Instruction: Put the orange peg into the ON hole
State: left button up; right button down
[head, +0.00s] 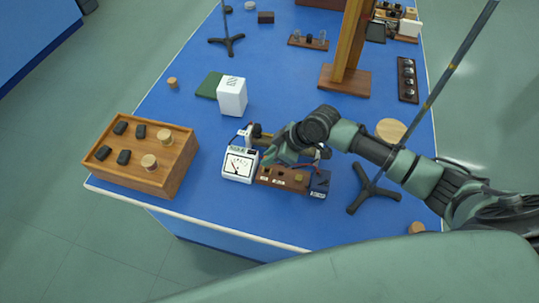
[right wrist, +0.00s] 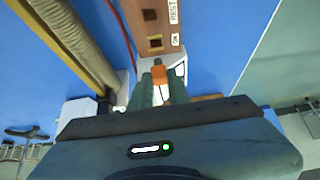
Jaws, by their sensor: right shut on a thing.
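The orange peg (right wrist: 158,75) is between the fingertips of my right gripper (right wrist: 158,86), which is shut on it. In the head view my right gripper (head: 269,157) hangs over the left end of the brown wooden board (head: 288,186), and the peg cannot be made out there. In the right wrist view the board (right wrist: 167,28) shows two square holes. The ON hole (right wrist: 155,42) is nearer the peg; the REST hole (right wrist: 150,14) is farther. The peg shows apart from the ON hole in the picture; its height over the board is unclear. My left gripper is out of view.
A white meter (head: 239,164) stands at the board's left end, and a dark blue block (head: 320,182) at its right. A black tripod stand (head: 372,188) is to the right. A wooden box (head: 130,180) with dark blocks and corks is at left.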

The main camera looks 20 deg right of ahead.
jog(key=shift+f+b, duration=0.5)
jog(key=shift+f, duration=0.45)
jog(key=shift+f+b, duration=0.5)
jog(key=shift+b, duration=0.2)
jog(key=shift+f+b, duration=0.5)
jog(key=shift+f, duration=0.4)
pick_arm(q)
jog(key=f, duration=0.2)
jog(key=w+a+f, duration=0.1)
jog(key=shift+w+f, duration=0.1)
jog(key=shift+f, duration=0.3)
pick_arm(e)
jog(key=c, duration=1.3)
grip_release()
jog(key=shift+o, duration=0.2)
jog(key=shift+r, duration=0.1)
